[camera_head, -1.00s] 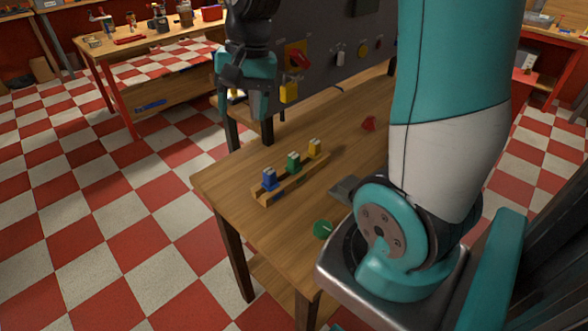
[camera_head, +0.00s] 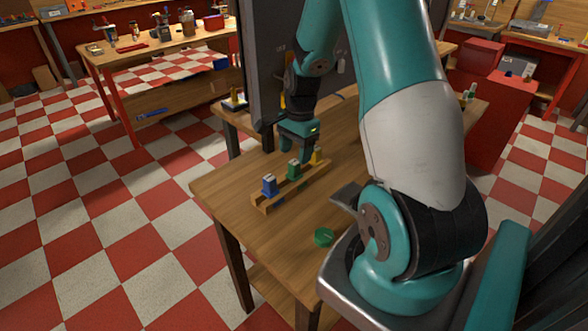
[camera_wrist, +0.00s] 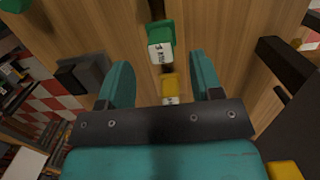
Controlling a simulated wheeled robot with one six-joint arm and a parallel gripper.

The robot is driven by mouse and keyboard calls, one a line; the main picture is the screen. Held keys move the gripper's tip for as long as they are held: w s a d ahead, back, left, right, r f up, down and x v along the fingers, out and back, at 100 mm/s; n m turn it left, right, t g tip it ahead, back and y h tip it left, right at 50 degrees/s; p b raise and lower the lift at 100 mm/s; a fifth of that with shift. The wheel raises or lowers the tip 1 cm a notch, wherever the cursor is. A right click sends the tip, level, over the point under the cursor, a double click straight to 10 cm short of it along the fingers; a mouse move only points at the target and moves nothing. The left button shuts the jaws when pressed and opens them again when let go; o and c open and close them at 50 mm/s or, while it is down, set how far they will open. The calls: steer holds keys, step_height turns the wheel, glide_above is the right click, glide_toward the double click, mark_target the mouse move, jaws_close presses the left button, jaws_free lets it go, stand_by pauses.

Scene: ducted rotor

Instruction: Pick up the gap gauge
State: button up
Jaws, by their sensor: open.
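A wooden rack (camera_head: 262,203) on the table holds a blue block (camera_head: 269,187), a green block (camera_head: 294,170) and a yellow block (camera_head: 318,155), all upright in a row. I cannot tell from any marking which is the gap gauge. My gripper (camera_head: 294,155) is open, pointing down over the rack's far end, close to the yellow block. In the wrist view, the yellow block (camera_wrist: 170,88) lies between the two fingers (camera_wrist: 161,75), partly hidden by the gripper body. The green block (camera_wrist: 160,45), with a white label, stands just beyond the fingertips.
A round green piece (camera_head: 323,237) lies on the table (camera_head: 235,190) near its front. A dark upright panel (camera_head: 262,70) stands close behind my gripper. A red cabinet (camera_head: 488,110) stands at the right.

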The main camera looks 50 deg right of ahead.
mark_target(294, 161)
steer(key=f, duration=0.2)
steer(key=f+p, duration=0.1)
steer(key=f, duration=0.2)
steer(key=shift+a+f, duration=0.3)
steer(key=shift+f, duration=0.05)
steer(key=shift+w, duration=0.1)
steer(key=c, duration=0.8)
steer(key=shift+c, duration=0.2)
